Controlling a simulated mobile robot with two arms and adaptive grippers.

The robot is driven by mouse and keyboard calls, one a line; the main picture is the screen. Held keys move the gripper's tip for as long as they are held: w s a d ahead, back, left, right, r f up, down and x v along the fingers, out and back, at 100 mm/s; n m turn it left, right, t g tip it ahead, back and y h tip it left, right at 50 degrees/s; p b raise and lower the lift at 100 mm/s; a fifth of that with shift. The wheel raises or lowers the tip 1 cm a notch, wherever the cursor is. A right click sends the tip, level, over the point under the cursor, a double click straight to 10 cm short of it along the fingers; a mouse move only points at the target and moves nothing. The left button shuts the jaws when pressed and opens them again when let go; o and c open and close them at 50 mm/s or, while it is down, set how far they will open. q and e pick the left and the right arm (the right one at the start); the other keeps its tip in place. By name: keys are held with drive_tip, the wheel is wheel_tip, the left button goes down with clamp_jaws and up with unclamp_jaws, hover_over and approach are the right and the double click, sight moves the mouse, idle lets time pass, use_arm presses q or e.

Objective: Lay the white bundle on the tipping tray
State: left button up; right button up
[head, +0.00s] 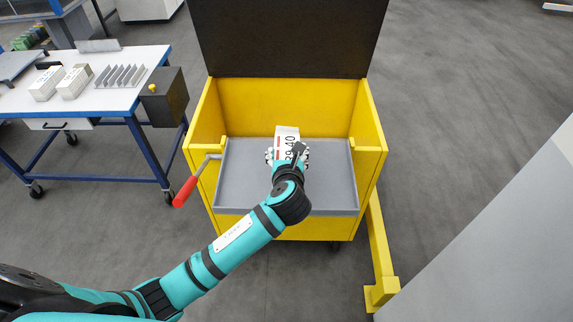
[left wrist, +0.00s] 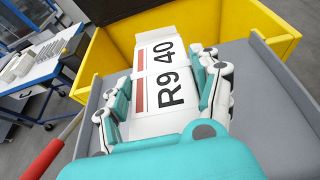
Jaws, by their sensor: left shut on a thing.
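The white bundle (head: 287,133), with a red stripe and black lettering, is over the grey tipping tray (head: 240,180) inside a yellow cart. My left gripper (head: 288,155) is shut on the bundle, with fingers on both of its sides. The left wrist view shows the bundle (left wrist: 160,85) between the fingers, reading "R9 40", and the tray's grey surface (left wrist: 265,100) beside it. I cannot tell whether the bundle touches the tray. My right gripper is not in view.
The yellow cart (head: 290,100) has raised side walls and a dark upright panel (head: 290,35) behind. A red-handled lever (head: 185,191) sticks out at its left. A table (head: 120,95) with white blocks stands left. A yellow post (head: 380,250) is at right.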

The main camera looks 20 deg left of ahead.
use_arm(q)
drive_tip(key=shift+w+a+r, duration=0.1)
drive_tip(key=shift+w+r, duration=0.1)
drive_tip(key=shift+w, duration=0.15)
drive_tip(key=shift+f, duration=1.8)
drive_tip(key=o, duration=1.3)
drive_tip(key=shift+s+f, duration=0.1)
drive_tip(key=shift+f, duration=0.15)
drive_tip(key=shift+c, duration=0.2)
drive_tip(key=o, duration=0.5)
drive_tip(key=shift+r, duration=0.1)
